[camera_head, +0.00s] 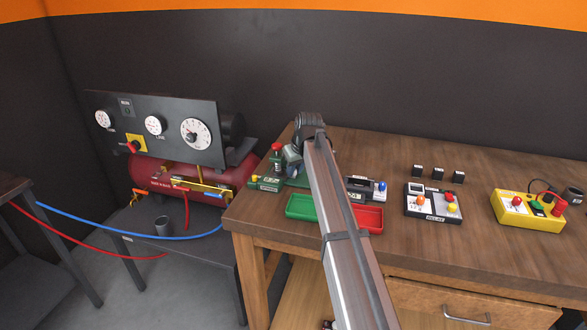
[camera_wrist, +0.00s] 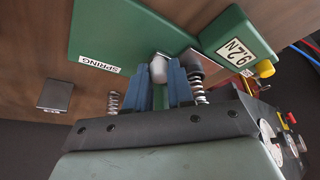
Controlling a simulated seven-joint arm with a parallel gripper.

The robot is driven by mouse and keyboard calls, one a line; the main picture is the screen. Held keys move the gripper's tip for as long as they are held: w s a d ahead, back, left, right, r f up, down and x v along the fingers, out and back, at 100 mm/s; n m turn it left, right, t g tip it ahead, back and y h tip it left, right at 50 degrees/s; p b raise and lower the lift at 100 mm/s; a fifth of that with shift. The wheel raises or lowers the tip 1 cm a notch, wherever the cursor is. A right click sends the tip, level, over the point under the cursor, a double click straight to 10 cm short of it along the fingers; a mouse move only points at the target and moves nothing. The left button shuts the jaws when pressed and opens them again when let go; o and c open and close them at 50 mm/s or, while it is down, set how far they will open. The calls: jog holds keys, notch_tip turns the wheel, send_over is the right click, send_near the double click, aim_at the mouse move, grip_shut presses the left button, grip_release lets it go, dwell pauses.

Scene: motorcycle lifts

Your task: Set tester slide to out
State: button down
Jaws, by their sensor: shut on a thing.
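The spring tester (camera_head: 265,183) is a green device at the left end of the workbench, with a yellow button and a small label. In the wrist view its green plate (camera_wrist: 115,35) carries a SPRING label, and its raised green block (camera_wrist: 235,45) reads 9.2 N. My gripper (camera_wrist: 160,82) has blue fingers shut on a light grey rounded piece (camera_wrist: 158,68) beside a metal plate on the tester. This piece looks like the slide's handle, but the slide's marks cannot be read. In the head view, my arm hides part of the tester and the gripped piece.
Green (camera_head: 303,208) and red (camera_head: 369,219) trays lie in front of the tester. A relay box (camera_head: 432,203) and a yellow tester box (camera_head: 528,210) stand to the right, with small black blocks behind. A red compressor (camera_head: 165,172) and gauge panel (camera_head: 170,128) stand left of the bench.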

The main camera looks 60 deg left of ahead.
jog(key=w+d, duration=0.5)
jog(key=shift+w+d, duration=0.35)
jog(key=c, duration=1.3)
grip_release()
jog(key=shift+w+d, duration=0.1)
jog(key=shift+o, duration=0.2)
jog(key=shift+r, duration=0.15)
jog(key=shift+r, duration=0.3)
jog(key=v, duration=1.3)
jog(key=shift+d, duration=0.15)
jog(key=shift+f, duration=0.1)
